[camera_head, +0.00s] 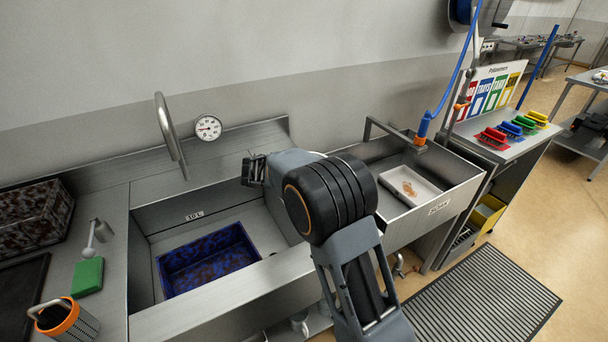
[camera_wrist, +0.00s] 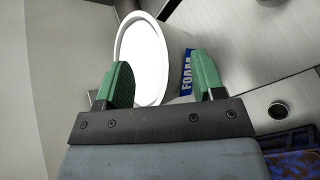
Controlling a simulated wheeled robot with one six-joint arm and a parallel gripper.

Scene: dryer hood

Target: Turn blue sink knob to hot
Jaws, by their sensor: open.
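My gripper (camera_head: 254,170) is above the back right part of the left sink (camera_head: 285,222), to the right of the tap spout (camera_head: 166,130). In the wrist view its two green-tipped fingers (camera_wrist: 162,76) are apart, with nothing visibly held. A white round-faced thing (camera_wrist: 145,50) shows beyond and between the fingers, with a blue label reading FOAM on its side. I cannot tell whether it touches them. I cannot make out a blue sink knob in either view; my arm hides part of the area between the sinks.
A round gauge (camera_head: 208,128) stands behind the left sink. A blue speckled tub (camera_head: 207,262) sits in that sink. The right sink (camera_head: 455,185) holds a white tray (camera_head: 411,186). A blue hose (camera_head: 455,85) hangs above it. A green block (camera_head: 88,276) lies on the left counter.

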